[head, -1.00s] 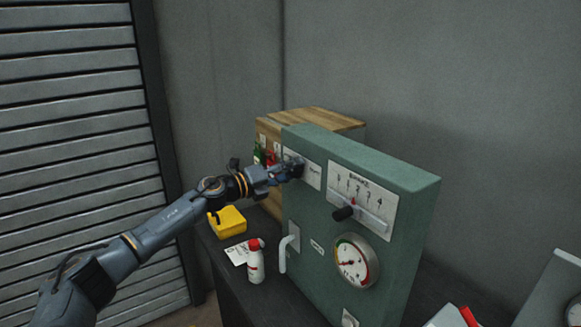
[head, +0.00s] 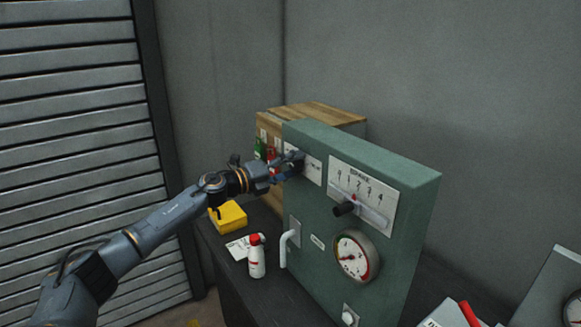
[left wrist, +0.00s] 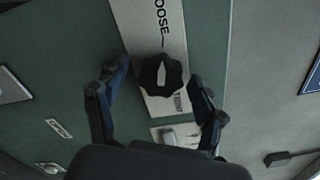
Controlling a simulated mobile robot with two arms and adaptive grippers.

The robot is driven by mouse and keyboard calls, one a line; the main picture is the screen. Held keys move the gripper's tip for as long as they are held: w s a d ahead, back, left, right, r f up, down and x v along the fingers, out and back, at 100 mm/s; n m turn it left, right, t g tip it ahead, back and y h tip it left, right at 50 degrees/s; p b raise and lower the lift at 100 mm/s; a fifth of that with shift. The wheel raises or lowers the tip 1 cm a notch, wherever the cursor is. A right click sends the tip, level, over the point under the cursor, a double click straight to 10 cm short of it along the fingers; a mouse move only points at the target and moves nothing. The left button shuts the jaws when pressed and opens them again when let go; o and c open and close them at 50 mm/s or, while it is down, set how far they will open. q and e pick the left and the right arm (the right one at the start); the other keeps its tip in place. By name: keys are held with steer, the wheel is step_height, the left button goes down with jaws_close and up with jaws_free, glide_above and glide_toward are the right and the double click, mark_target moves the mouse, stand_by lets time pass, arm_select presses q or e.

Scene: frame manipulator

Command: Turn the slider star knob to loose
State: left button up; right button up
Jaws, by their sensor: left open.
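The slider star knob (left wrist: 160,86) is black with a white mark on its face. It sits on a white plate (left wrist: 141,30) with the word LOOSE above it and TIGHT below it in the left wrist view. My left gripper (left wrist: 160,80) is open, with one finger on each side of the knob and green panel showing beside the fingers. In the head view my left gripper (head: 294,162) is at the upper left of the green box (head: 318,216) and mostly hides the knob. I cannot tell whether the fingers touch it. My right gripper is not in view.
The green box also carries a numbered lever plate (head: 376,190), a round gauge (head: 357,257) and a pale handle (head: 284,249). A wooden box (head: 325,114) stands behind. A white bottle with red cap (head: 257,262) and a yellow block (head: 230,217) are on the dark table (head: 262,306).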

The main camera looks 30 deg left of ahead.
arm_select(q)
steer(key=v, duration=1.2)
stand_by(0.6)
